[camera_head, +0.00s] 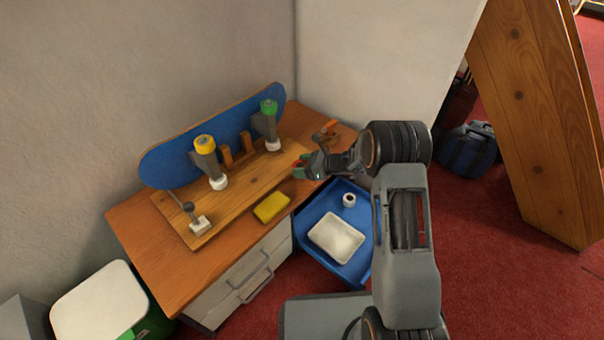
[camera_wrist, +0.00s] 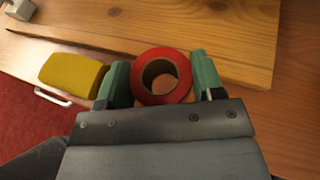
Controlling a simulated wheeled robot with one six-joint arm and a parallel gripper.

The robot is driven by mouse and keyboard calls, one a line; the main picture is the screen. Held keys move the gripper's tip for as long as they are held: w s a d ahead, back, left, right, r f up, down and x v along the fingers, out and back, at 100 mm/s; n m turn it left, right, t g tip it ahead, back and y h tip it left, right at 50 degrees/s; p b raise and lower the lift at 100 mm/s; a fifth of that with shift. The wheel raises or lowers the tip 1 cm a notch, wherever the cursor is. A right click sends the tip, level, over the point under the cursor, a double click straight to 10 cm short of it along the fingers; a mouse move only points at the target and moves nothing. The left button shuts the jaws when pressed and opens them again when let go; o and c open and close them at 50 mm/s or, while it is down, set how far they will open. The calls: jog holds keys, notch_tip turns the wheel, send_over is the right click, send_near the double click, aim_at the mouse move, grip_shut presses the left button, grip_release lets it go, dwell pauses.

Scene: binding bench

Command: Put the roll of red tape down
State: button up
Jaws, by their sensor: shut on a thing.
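The roll of red tape (camera_wrist: 140,85) is a red ring with a brown core, seen in the wrist view between the two green fingers. My gripper (camera_wrist: 160,84) is shut on it, one finger on each side. In the head view, my gripper (camera_head: 306,170) is over the right part of the wooden bench, by the edge of the pale board. Only a bit of red shows there, so the tape is mostly hidden. I cannot tell whether the roll touches the surface below it.
A yellow sponge-like block (camera_head: 272,207) lies on the bench (camera_head: 143,247) left of my gripper. A blue skateboard deck (camera_head: 168,163) stands on the board (camera_head: 243,188) behind. A blue tray (camera_head: 309,239) below holds a white dish (camera_head: 337,237) and a small white roll (camera_head: 349,200).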

jog(key=shift+f+b, duration=0.35)
jog(key=shift+f, duration=1.1)
jog(key=shift+f, duration=0.2)
jog(key=o, duration=0.9)
jog(key=shift+o, duration=0.2)
jog(key=shift+r, duration=0.1)
